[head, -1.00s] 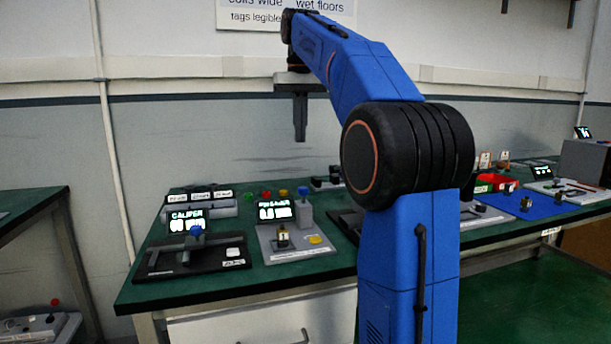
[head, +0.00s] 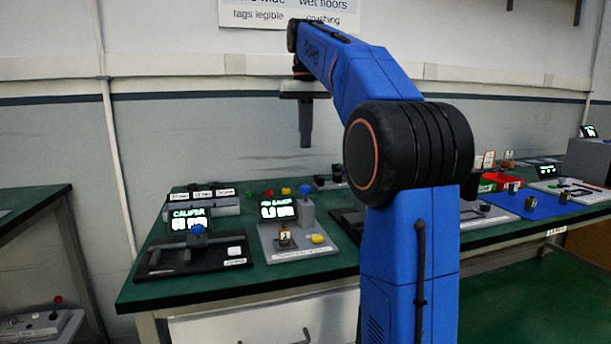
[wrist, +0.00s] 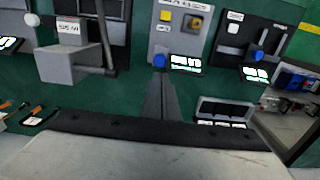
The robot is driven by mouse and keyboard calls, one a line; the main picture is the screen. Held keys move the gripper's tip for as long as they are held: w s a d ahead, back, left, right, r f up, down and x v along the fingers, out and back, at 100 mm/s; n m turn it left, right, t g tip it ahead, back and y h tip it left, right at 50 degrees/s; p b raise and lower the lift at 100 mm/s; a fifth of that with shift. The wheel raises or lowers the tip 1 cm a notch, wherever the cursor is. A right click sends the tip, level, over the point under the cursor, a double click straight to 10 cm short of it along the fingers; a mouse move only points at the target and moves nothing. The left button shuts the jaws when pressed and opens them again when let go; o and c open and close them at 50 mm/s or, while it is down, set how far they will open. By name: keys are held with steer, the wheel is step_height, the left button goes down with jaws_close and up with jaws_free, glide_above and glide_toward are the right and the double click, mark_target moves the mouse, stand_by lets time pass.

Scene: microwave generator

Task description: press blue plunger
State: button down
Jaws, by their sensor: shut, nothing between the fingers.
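The blue plunger (head: 305,189) is a round cap on top of a grey post on the middle device of the bench; it also shows in the wrist view (wrist: 159,61). My gripper (head: 305,143) is above the bench, fingers pointing down, shut and empty. In the head view its tips are straight above the plunger with a gap between them. In the wrist view the shut fingers (wrist: 155,80) end just below the plunger in the picture. I cannot tell their exact depth offset. The device's lit screen (head: 277,209) is beside the post.
The caliper device (head: 190,256), with its own blue knob (head: 197,229), stands left. A yellow piece (head: 318,239) lies on the middle device's plate. A blue mat (head: 537,205) and red tray (head: 500,180) are at right.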

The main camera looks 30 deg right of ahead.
mark_target(305, 186)
step_height(305, 186, down, 11)
steer(key=shift+r, duration=0.1)
stand_by(0.3)
steer(key=shift+f, duration=1.15)
step_height(305, 186, up, 14)
steer(key=shift+r, duration=0.2)
stand_by(1.0)
